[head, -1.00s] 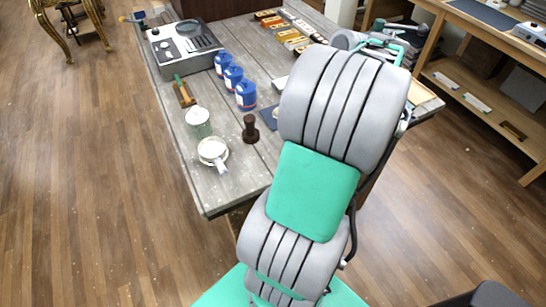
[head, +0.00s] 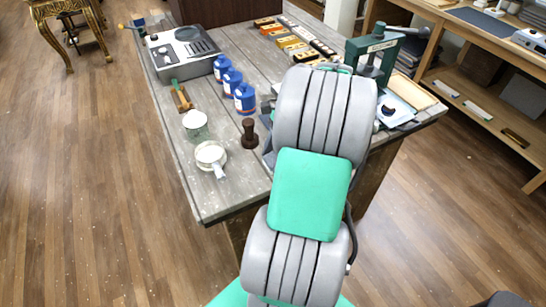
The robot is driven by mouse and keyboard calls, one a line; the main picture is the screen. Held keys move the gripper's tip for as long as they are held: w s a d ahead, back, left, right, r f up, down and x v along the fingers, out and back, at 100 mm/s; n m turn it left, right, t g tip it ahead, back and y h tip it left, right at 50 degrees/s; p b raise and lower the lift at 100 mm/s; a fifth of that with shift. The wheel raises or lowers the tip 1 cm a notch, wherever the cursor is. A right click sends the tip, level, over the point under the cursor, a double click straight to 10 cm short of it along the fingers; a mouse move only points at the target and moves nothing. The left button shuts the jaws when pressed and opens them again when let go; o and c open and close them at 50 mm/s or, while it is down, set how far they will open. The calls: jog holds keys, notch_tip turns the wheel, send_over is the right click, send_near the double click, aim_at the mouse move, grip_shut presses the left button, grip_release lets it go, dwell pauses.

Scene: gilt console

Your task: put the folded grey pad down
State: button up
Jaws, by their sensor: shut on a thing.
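My gripper is not visible; my grey and green arm rises through the middle of the head view and hides whatever is behind it. I cannot make out the folded grey pad, nor what is in the gripper. The grey plank workbench (head: 222,196) stands under and beyond the arm. Small blue-grey edges show just left of the arm on the bench, too covered to name.
On the bench are a white cup (head: 211,157), a green-white jar (head: 195,122), a dark wooden tamper (head: 249,131), blue bottles (head: 244,98), a grey device (head: 184,50) and a green press (head: 372,55). The bench's front left corner is bare.

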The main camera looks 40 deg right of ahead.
jog(key=o, duration=1.2)
jog(key=p+v, duration=0.6)
jog(key=v, duration=0.6)
jog(key=w+a+r+n+h, duration=0.1)
jog(key=w+a+r+n, duration=0.1)
jog(key=w+a+n, duration=0.35)
jog(key=w+a+r+n+h, duration=0.1)
jog(key=w+a+r+n, duration=0.1)
jog(key=a, duration=0.7)
jog(key=s+a+n+t, duration=0.1)
jog(key=a+n, duration=0.3)
jog(key=s+a+n+t+h, duration=0.1)
jog(key=s+a+n, duration=0.1)
jog(key=a+n, duration=0.3)
jog(key=s+a+n+t+h, duration=0.1)
jog(key=s+a+n, duration=0.1)
jog(key=a+n, duration=0.2)
jog(key=shift+s+a+f+n+b, duration=0.1)
jog(key=shift+a+f+n+b, duration=0.2)
jog(key=shift+a, duration=0.35)
